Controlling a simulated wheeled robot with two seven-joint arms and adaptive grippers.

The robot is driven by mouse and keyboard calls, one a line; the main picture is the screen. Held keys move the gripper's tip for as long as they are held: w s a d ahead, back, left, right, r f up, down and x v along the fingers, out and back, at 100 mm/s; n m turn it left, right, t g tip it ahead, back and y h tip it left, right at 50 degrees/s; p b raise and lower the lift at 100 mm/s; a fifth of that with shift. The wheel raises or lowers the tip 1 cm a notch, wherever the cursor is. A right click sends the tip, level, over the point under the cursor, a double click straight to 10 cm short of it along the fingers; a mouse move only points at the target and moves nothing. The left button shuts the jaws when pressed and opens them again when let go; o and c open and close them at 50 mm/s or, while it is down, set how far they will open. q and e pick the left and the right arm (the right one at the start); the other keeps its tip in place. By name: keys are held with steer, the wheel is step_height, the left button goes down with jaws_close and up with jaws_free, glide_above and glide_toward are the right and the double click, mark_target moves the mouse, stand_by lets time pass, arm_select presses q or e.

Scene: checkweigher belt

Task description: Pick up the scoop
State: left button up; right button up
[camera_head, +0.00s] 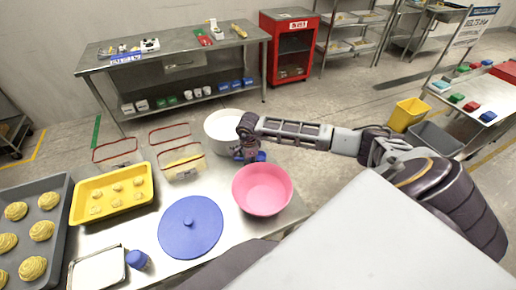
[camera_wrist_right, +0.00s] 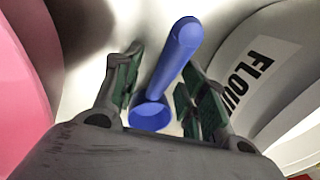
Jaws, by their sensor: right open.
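The blue scoop (camera_wrist_right: 168,75) lies between the two spread fingers of my right gripper (camera_wrist_right: 160,82) in the right wrist view. Its handle runs up the picture and its round cup is at the lower end. The green-padded fingers stand on either side of it, with a visible gap. In the head view my right gripper (camera_head: 246,152) points down between the white tub and the pink bowl, and only a small blue part of the scoop (camera_head: 261,156) shows beside it. My left gripper is not in view.
A white tub (camera_head: 214,128) stands close behind the gripper; its label reads "FLOU" in the wrist view (camera_wrist_right: 262,65). A pink bowl (camera_head: 262,188) stands close in front. A blue lid (camera_head: 190,228), a yellow tray (camera_head: 111,193) and clear containers (camera_head: 182,163) occupy the table.

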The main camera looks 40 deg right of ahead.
steer(key=shift+f, duration=0.15)
stand_by(0.3)
jaws_close()
